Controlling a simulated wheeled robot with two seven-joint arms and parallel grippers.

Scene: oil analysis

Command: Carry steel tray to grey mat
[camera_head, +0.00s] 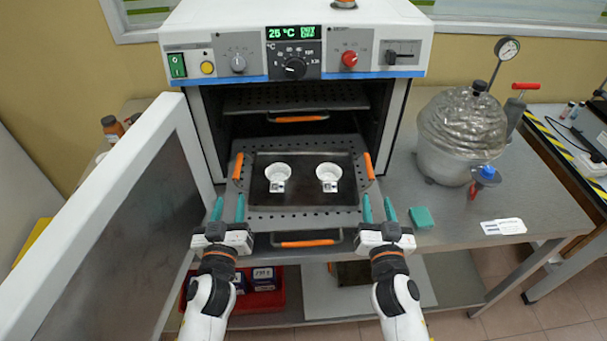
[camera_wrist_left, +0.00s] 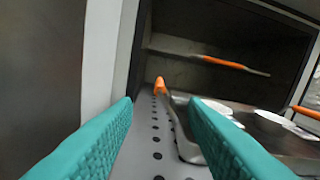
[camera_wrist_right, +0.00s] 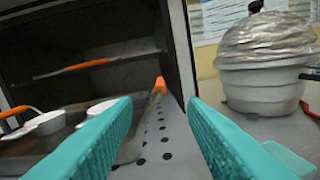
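The steel tray (camera_head: 303,196) lies on a perforated shelf (camera_head: 303,219) drawn out of the open oven. It carries two white cups (camera_head: 278,174) (camera_head: 328,174) side by side. Orange handles stand at its left (camera_head: 238,166) and right (camera_head: 369,166) sides. My left gripper (camera_head: 229,206) is open and empty, in front of the left handle, which shows ahead between the fingers in the left wrist view (camera_wrist_left: 159,86). My right gripper (camera_head: 378,207) is open and empty, in front of the right handle, also ahead in the right wrist view (camera_wrist_right: 160,86).
The oven door (camera_head: 125,220) stands open at left, close to my left arm. A foil-topped pot (camera_head: 462,140) with a gauge and a teal block (camera_head: 421,217) stand on the bench at right. A red bin (camera_head: 260,295) and a light grey panel (camera_head: 318,303) are below.

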